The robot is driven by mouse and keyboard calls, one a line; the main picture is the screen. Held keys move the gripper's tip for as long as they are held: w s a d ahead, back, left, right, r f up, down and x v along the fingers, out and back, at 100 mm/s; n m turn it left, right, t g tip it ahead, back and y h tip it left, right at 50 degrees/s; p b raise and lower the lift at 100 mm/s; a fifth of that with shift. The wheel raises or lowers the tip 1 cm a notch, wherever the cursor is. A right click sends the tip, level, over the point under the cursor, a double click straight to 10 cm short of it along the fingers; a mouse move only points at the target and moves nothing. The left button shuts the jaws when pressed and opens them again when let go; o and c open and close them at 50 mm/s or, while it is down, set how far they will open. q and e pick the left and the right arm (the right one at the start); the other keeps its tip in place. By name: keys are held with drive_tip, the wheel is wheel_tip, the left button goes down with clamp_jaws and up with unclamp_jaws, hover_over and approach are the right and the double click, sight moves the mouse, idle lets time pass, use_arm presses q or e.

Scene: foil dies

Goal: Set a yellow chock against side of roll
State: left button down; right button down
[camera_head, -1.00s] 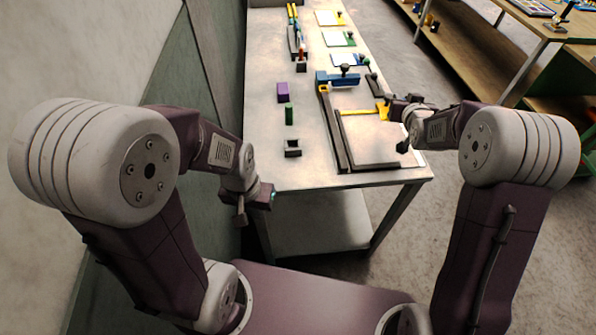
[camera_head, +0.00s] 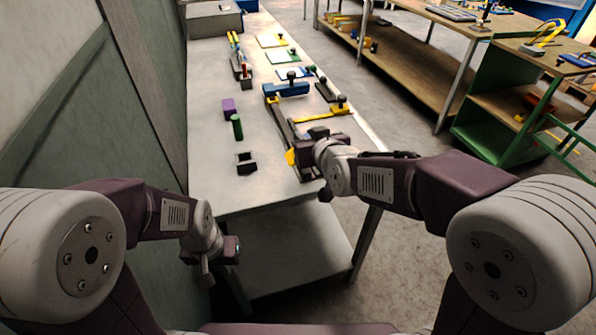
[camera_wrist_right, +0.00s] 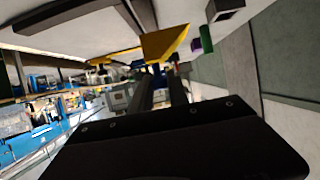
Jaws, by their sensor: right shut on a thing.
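A yellow wedge-shaped chock (camera_wrist_right: 165,43) is between the fingers of my right gripper (camera_wrist_right: 160,80) in the right wrist view. In the head view a bit of the yellow chock (camera_head: 291,157) shows left of my right gripper (camera_head: 302,157), which is over the near right part of the table. A green cylinder (camera_head: 237,127) is on the table, left of the chock and apart from it; it also shows in the wrist view (camera_wrist_right: 206,38). I cannot tell for sure that it is the roll. My left gripper (camera_head: 215,250) hangs left of the table's near edge; its fingers are unclear.
A purple block (camera_head: 228,105) and a dark hollow square holder (camera_head: 246,163) flank the green cylinder on the table (camera_head: 215,190). Dark rails, a yellow-handled bar (camera_head: 325,115) and a blue clamp (camera_head: 287,90) lie to the right. A wall closes the left side.

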drive_tip(key=s+f, duration=0.1)
drive_tip(key=f, duration=0.1)
drive_tip(key=s+a+f+b, duration=0.1)
drive_tip(key=f, duration=0.1)
drive_tip(key=s+f+b, duration=0.1)
drive_tip(key=f, duration=0.1)
drive_tip(key=shift+s+a+f, duration=0.15)
drive_tip(key=shift+a, duration=0.1)
drive_tip(key=shift+f+b, duration=0.2)
drive_tip(key=shift+b, duration=0.1)
drive_tip(key=c, duration=1.3)
unclamp_jaws()
drive_tip(key=shift+r, duration=0.1)
